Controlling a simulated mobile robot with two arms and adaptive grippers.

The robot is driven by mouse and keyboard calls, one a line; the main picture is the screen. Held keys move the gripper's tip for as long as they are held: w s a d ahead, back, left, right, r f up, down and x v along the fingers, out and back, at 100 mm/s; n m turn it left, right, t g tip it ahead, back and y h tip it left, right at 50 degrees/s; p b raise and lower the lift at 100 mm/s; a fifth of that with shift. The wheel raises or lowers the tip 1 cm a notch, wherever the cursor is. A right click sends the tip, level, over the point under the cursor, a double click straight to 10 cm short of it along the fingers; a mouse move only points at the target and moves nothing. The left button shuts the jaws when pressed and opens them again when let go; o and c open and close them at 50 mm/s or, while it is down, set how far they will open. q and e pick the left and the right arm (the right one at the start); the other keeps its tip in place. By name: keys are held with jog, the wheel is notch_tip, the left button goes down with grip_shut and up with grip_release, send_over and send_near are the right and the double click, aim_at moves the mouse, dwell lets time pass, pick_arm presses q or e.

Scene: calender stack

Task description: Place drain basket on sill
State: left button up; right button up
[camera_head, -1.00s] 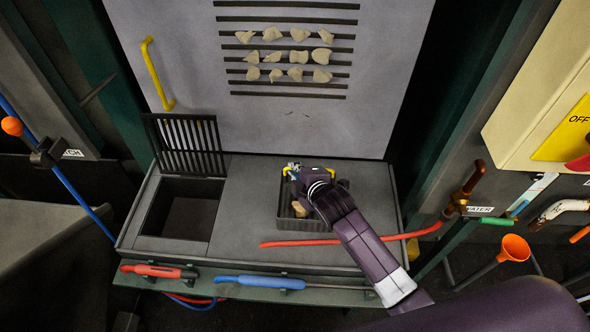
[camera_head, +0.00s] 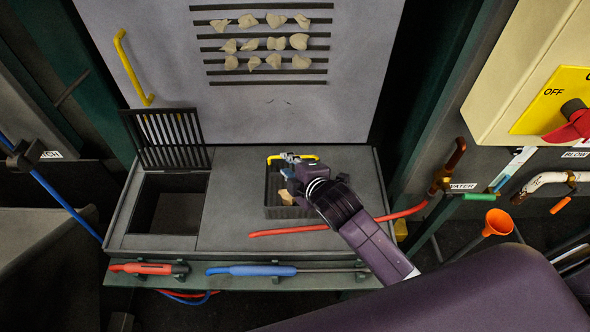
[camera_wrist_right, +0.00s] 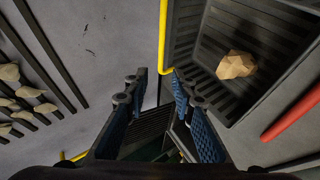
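The drain basket (camera_head: 270,205) is a dark, ribbed tray with a yellow handle (camera_head: 308,157) at its far side. It appears to rest on the right part of the grey sill (camera_head: 228,210). A tan lump lies in it, also seen in the right wrist view (camera_wrist_right: 236,65). My right gripper (camera_head: 288,160) is at the handle, and its arm hides the basket's right part. In the right wrist view the blue-padded fingers (camera_wrist_right: 158,90) are apart, with the handle's end just beyond the gap. I see no contact. My left gripper is out of view.
A square opening (camera_head: 170,212) with a raised dark grate (camera_head: 168,138) is left of the basket. A red rod (camera_head: 300,229) lies in front of the basket. A slotted panel (camera_head: 265,105) holding several tan lumps stands behind. Red and blue tools hang along the front edge.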

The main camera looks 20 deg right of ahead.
jog(key=shift+v, duration=2.5)
jog(key=shift+f, duration=0.1)
